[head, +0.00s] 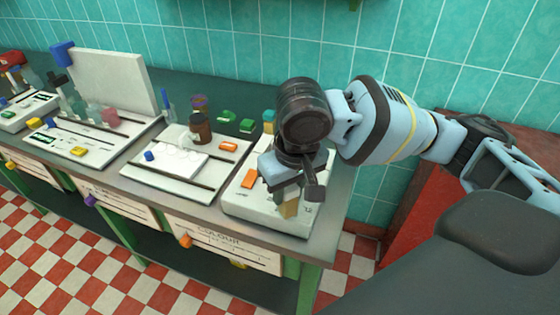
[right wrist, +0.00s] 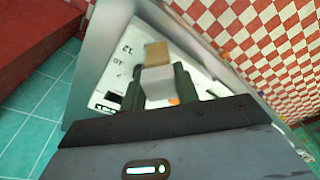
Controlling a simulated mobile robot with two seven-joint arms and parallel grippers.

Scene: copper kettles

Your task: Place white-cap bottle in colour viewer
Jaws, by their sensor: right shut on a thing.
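My right gripper (head: 287,188) is shut on a small squarish bottle with a pale grey-white cap (right wrist: 157,80) and a tan body (right wrist: 157,53). The cap is between the fingers in the right wrist view; the tan body sticks out beyond the fingertips. In the head view the tan body (head: 289,208) shows below the gripper, over a white box-like device (head: 262,213) at the bench's right end. This seems to be the colour viewer. Its top (right wrist: 120,68) shows numerals and a dark slot in the right wrist view. I cannot tell whether the bottle touches it. My left gripper is out of view.
A brown bottle (head: 200,128) stands behind a white board with a blue knob (head: 150,156). An orange block (head: 249,179) is on the device beside the gripper. Farther left are an upright white panel (head: 115,80) and glassware. A tiled wall runs behind the bench.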

